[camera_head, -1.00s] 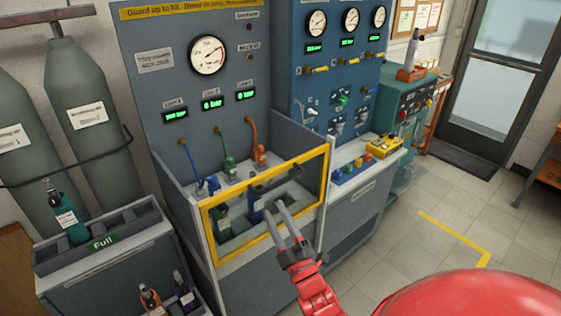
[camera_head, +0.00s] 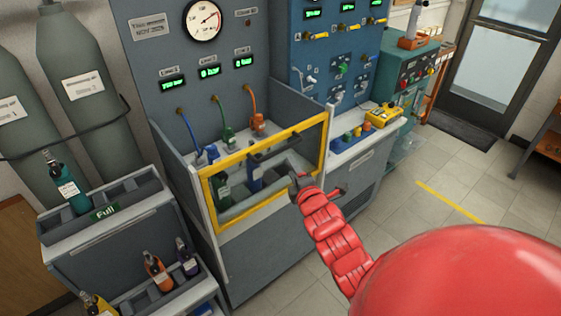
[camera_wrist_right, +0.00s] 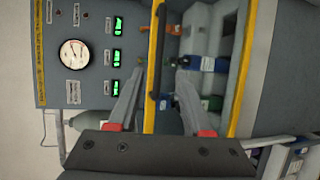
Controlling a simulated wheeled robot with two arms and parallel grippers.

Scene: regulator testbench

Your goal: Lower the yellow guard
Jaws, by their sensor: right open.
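The yellow guard (camera_head: 210,205) is a yellow-edged see-through panel standing upright across the front of the grey bay. A dark handle (camera_head: 285,148) runs along its upper edge. My right gripper (camera_head: 297,182) is in front of the guard's right part, its fingers mostly hidden behind its own wrist. In the wrist view the right gripper (camera_wrist_right: 158,88) is open. The guard's handle edge (camera_wrist_right: 149,122) and the dark handle (camera_wrist_right: 152,82) show between its fingers. I cannot tell whether they touch. My left gripper is not in view.
Behind the guard stand a blue bottle (camera_head: 256,180) and a green bottle (camera_head: 224,186), below coloured hoses. A rack marked Full (camera_head: 105,212) is at the left. A blue test panel (camera_head: 340,60) is at the right. Open floor lies further right.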

